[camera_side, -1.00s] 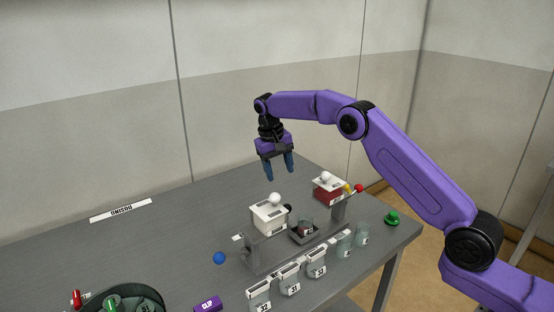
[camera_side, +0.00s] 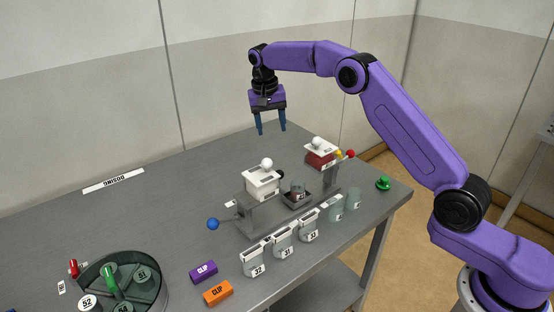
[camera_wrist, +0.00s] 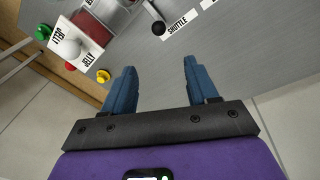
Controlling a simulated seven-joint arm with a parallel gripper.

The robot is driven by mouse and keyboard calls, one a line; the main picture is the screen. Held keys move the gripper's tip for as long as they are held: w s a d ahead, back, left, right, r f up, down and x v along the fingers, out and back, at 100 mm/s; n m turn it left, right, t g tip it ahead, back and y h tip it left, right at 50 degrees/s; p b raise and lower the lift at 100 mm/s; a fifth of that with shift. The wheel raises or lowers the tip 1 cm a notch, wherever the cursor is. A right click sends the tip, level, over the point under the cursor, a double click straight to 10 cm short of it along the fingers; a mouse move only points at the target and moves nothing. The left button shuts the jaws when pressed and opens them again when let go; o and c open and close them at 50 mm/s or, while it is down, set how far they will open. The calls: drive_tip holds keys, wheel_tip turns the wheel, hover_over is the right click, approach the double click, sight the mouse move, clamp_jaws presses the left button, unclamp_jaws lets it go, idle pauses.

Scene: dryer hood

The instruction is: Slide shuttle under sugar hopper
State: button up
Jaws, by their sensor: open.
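A black knob (camera_wrist: 158,28) is beside a SHUTTLE label in the wrist view. My gripper (camera_side: 271,131) is open and empty, above and behind the white hopper, touching nothing.
Several clear labelled cups (camera_side: 283,245) line the front of the stand. A blue ball (camera_side: 213,224) is at its left end. Purple (camera_side: 203,272) and orange (camera_side: 217,293) CLIP blocks and a round dark tray (camera_side: 158,297) are front left. The back left table is clear.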

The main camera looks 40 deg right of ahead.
sight(279, 171)
drive_tip(key=s+d+m+t+y, duration=0.15)
drive_tip(key=s+m, duration=0.25)
drive_tip(key=m, duration=1)
drive_tip(key=shift+t, duration=0.25)
drive_tip(key=w+f, duration=0.1)
drive_tip(key=f, duration=0.4)
drive_tip(key=w+d+f, duration=0.1)
drive_tip(key=f, duration=0.5)
drive_tip(key=w+f, duration=0.1)
drive_tip(key=f, duration=0.5)
drive_tip(key=shift+w+d+f, duration=0.1)
drive_tip(key=shift+w+d, duration=0.05)
drive_tip(key=shift+w, duration=0.1)
